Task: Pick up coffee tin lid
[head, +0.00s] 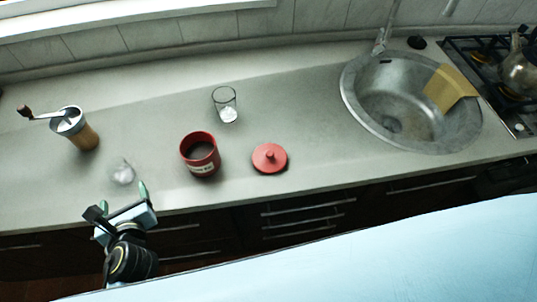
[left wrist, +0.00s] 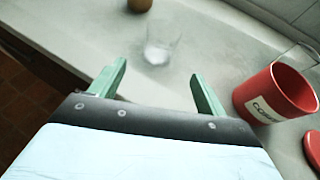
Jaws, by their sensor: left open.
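The coffee tin lid (head: 270,158) is a red disc with a small knob. It lies on the counter just right of the open red coffee tin (head: 200,155) in the head view. In the left wrist view the lid (left wrist: 314,146) is cut off at the right edge, beside the labelled tin (left wrist: 275,95). My left gripper (head: 123,200) is open and empty at the counter's front edge, left of and nearer than the tin. Its green fingers (left wrist: 158,90) stand apart in the left wrist view. My right gripper is not in view.
A clear glass (head: 122,172) stands just beyond my left gripper, and another glass (head: 225,104) stands behind the tin. A coffee grinder (head: 78,130) stands at the left. A sink (head: 410,100) and a stove (head: 490,60) are at the right. Counter right of the lid is clear.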

